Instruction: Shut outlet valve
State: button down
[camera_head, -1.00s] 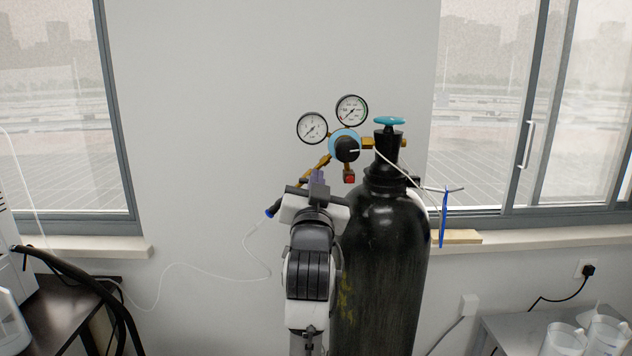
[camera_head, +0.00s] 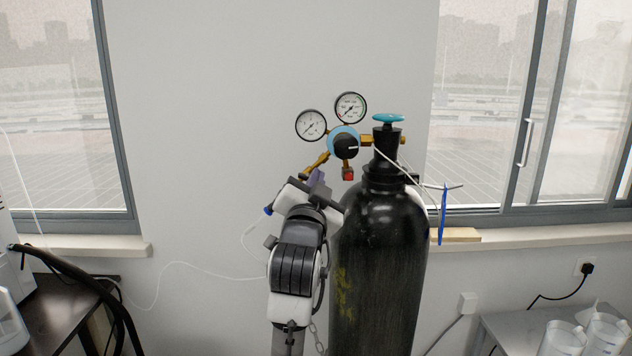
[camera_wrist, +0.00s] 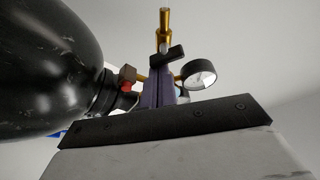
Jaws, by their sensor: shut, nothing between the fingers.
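The regulator (camera_head: 344,142) is fixed to the neck of a black gas cylinder (camera_head: 385,260). Its brass outlet pipe (camera_head: 315,163) slants down to the left, behind my gripper (camera_head: 317,178). In the wrist view a black lever (camera_wrist: 170,56), which looks like the outlet valve handle, sits across the brass outlet (camera_wrist: 165,22). The purple fingers of my gripper (camera_wrist: 158,88) are together, with their tips close to the lever; I cannot tell if they touch it.
Two round gauges (camera_head: 311,125) (camera_head: 350,107) stand above the regulator. A teal handwheel (camera_head: 388,118) tops the cylinder. A thin white hose (camera_head: 190,265) hangs on the left. The cylinder stands close on the right of my arm; the wall at left is clear.

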jog(key=shift+f+m+b, duration=0.25)
jog(key=shift+m+b, duration=0.05)
jog(key=shift+m, duration=0.5)
dwell(2.5)
dwell(1.0)
